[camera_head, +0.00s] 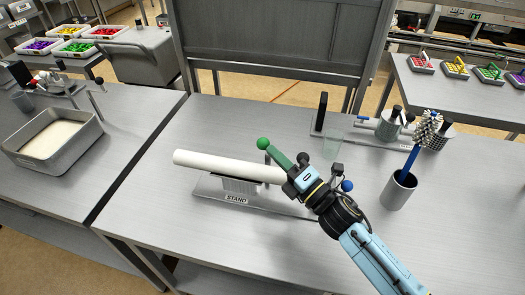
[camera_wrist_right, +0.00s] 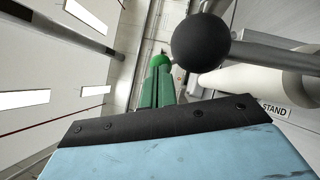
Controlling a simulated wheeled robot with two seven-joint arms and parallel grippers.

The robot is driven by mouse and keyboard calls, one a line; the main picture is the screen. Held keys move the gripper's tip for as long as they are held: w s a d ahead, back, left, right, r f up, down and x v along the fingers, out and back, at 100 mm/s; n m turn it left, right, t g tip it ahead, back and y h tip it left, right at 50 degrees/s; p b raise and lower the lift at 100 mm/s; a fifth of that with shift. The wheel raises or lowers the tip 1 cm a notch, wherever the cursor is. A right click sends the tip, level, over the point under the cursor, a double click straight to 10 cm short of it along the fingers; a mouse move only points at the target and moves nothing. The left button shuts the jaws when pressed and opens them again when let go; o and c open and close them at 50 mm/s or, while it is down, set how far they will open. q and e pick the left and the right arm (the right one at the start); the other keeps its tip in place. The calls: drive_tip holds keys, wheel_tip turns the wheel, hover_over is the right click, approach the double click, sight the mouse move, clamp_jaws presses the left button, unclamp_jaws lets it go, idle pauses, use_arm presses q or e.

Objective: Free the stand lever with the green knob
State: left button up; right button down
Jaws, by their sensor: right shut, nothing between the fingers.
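The green knob (camera_head: 263,144) is a round ball just behind the white roll of the stand (camera_head: 207,188). It also shows in the right wrist view (camera_wrist_right: 159,61), just beyond my fingertips. My right gripper (camera_head: 273,151) reaches in from the lower right, with its slim green fingers shut and empty. Their tips are at or very near the knob; whether they touch I cannot tell. The fingers lie together in the wrist view (camera_wrist_right: 157,78). The lever's shaft is mostly hidden behind the gripper. My left gripper is out of view.
A white roll (camera_head: 215,165) lies across the stand. A black ball (camera_wrist_right: 200,43) on a grey rod is close to my fingers. A blue knob (camera_head: 347,185) sits beside my wrist. A cup with a brush (camera_head: 398,190) stands right. The front left tabletop is clear.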

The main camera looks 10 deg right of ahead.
idle(0.5)
drive_tip(key=b+v, duration=0.3)
drive_tip(key=v, duration=1.1)
drive_tip(key=shift+d, duration=0.15)
drive_tip(key=shift+w+m, duration=0.1)
drive_tip(key=shift+m, duration=0.2)
